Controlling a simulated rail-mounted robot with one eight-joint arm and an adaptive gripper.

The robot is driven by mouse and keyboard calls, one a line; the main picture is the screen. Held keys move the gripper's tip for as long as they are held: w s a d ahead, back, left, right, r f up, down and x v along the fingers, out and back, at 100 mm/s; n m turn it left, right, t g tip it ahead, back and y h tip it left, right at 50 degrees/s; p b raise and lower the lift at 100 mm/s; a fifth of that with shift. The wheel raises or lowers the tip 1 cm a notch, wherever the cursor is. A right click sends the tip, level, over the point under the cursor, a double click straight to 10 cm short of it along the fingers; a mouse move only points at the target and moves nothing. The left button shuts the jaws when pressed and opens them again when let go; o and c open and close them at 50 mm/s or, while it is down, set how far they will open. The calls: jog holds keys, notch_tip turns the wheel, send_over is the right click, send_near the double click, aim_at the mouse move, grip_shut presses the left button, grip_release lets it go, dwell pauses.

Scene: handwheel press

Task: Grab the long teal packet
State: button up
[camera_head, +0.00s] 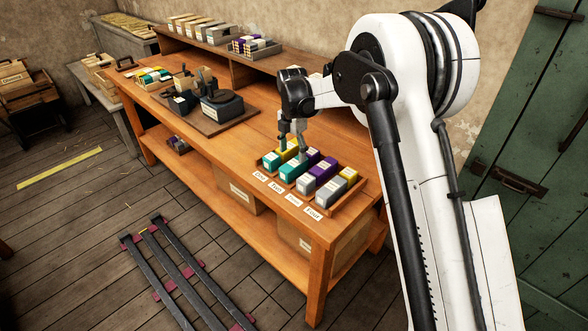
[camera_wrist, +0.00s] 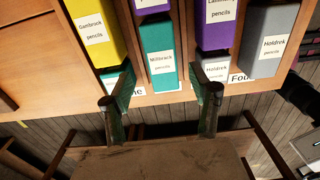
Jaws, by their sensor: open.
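The long teal packet (camera_wrist: 161,55), labelled Millbrook pencils, lies in the second column of the wooden tray (camera_head: 318,213), with a purple packet (camera_wrist: 152,5) behind it. My gripper (camera_head: 292,153) points down over the tray. In the wrist view my gripper (camera_wrist: 160,90) is open, one finger on each side of the teal packet's column.
A shorter teal packet (camera_head: 271,161) and a yellow packet (camera_wrist: 90,30) fill the column to the left. Purple (camera_head: 326,168) and grey (camera_head: 327,194) packets lie to the right. Numbered labels run along the bench front.

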aim_at(294, 163)
jog(key=shift+d+f, duration=0.15)
jog(key=shift+f, duration=1.25)
jog(key=shift+d+f, duration=0.1)
jog(key=shift+f, duration=1.25)
jog(key=c, duration=1.3)
